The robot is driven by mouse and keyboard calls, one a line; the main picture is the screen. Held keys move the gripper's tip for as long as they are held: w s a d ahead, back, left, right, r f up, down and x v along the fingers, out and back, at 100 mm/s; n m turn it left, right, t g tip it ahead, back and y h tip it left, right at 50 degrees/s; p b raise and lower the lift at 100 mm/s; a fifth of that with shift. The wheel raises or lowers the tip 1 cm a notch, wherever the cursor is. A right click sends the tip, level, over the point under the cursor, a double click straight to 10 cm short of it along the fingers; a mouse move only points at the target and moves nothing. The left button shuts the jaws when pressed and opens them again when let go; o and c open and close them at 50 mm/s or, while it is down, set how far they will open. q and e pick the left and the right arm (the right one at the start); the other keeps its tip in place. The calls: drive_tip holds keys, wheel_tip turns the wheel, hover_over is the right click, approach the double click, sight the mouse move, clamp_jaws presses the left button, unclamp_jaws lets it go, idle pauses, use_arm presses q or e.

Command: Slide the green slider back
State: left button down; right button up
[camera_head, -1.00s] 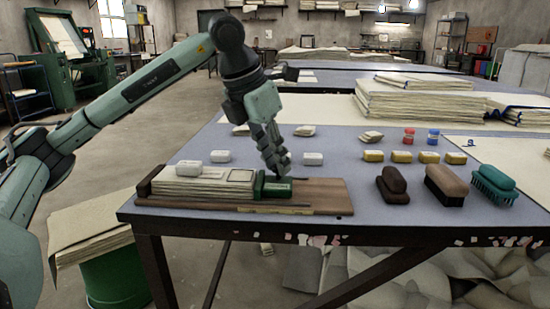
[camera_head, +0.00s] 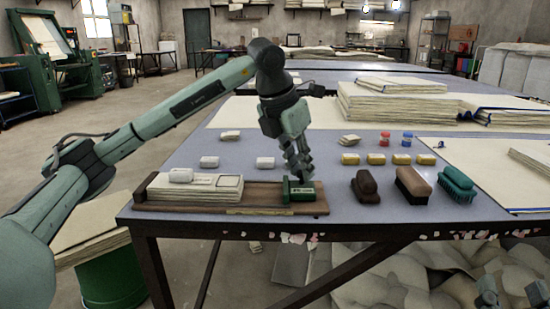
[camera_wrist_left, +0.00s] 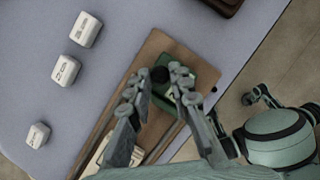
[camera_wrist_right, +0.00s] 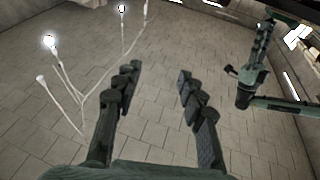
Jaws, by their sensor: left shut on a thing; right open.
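The green slider (camera_head: 301,190) sits near the right end of a brown wooden board (camera_head: 262,196) at the table's front edge. A stack of cream cloth (camera_head: 200,187) lies at the board's left end, with bare board between it and the slider. My left gripper (camera_head: 303,176) is on top of the slider. In the left wrist view its fingers (camera_wrist_left: 160,74) close around the slider's dark knob, with the green body (camera_wrist_left: 203,74) partly hidden behind them. My right gripper (camera_wrist_right: 155,80) is open and empty in the right wrist view, facing a tiled surface away from the table.
Dark and brown brushes (camera_head: 365,186) and a green brush (camera_head: 457,184) stand right of the board. White blocks (camera_head: 265,163) and yellow blocks (camera_head: 376,159) lie behind it. Folded cloth stacks (camera_head: 390,101) lie farther back.

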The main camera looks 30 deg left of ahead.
sight(294, 193)
use_arm(q)
drive_tip(key=shift+w+d+r, duration=0.1)
drive_tip(key=shift+w+d, duration=0.5)
drive_tip(key=shift+d, duration=0.25)
drive_tip(key=c, duration=1.4)
unclamp_jaws()
drive_tip(key=shift+d, duration=0.1)
use_arm(e)
drive_tip(key=shift+w+d+f+g+h, duration=0.15)
drive_tip(key=shift+f+g, duration=0.1)
drive_tip(key=shift+f, duration=0.15)
drive_tip(key=shift+w+a+f+g+h, duration=0.1)
drive_tip(key=shift+f+g, duration=0.1)
drive_tip(key=shift+f, duration=0.25)
drive_tip(key=shift+w+d+f+g+h, duration=0.15)
drive_tip(key=shift+f+g, duration=0.1)
drive_tip(key=shift+f, duration=0.15)
use_arm(q)
drive_tip(key=v, duration=1.2)
drive_tip(key=shift+s, duration=0.1)
